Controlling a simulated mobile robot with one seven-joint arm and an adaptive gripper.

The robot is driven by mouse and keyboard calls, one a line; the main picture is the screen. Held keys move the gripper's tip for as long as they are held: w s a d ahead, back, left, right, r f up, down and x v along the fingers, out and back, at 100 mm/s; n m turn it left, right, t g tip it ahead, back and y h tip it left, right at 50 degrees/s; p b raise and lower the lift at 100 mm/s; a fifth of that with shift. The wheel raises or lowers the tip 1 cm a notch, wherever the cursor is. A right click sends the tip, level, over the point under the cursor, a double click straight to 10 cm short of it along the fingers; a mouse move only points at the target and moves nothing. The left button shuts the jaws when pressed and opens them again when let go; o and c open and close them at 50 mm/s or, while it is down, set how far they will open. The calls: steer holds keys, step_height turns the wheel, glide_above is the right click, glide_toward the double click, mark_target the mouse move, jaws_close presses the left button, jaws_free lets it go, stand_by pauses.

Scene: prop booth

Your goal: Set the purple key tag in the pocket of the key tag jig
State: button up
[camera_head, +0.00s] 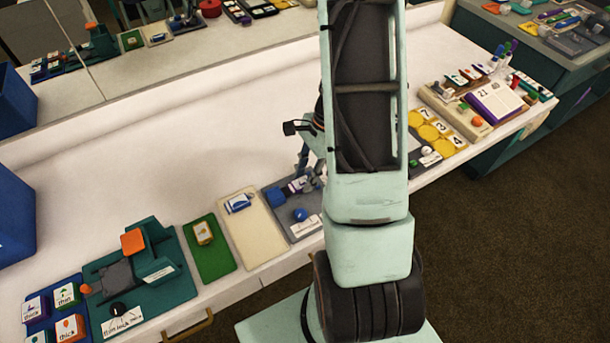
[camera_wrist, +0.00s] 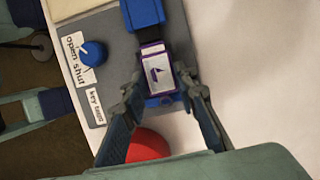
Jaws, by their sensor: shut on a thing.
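The purple key tag (camera_wrist: 160,73) has a pale face with a small dark purple boat picture. My gripper (camera_wrist: 164,93) is shut on it near its lower end in the wrist view. The tag lies over the key tag jig (camera_wrist: 118,62), a grey plate with blue blocks at both ends of the tag. I cannot tell whether the tag rests in the pocket or is held just above it. The jig's blue knob (camera_wrist: 93,53) is beside an "open shut" label. In the head view, my gripper (camera_head: 306,178) is at the jig (camera_head: 276,211), partly hidden by my arm.
A red round thing (camera_wrist: 148,147) shows between my fingers. Left of the jig are a cream board (camera_head: 262,238) with a blue-and-white piece, a green board (camera_head: 212,264) and a green press (camera_head: 160,275). Yellow pieces (camera_head: 430,132) lie to the right. The white counter (camera_head: 180,165) behind is clear.

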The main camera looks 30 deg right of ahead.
steer(key=o, duration=1.1)
steer(key=v, duration=1.2)
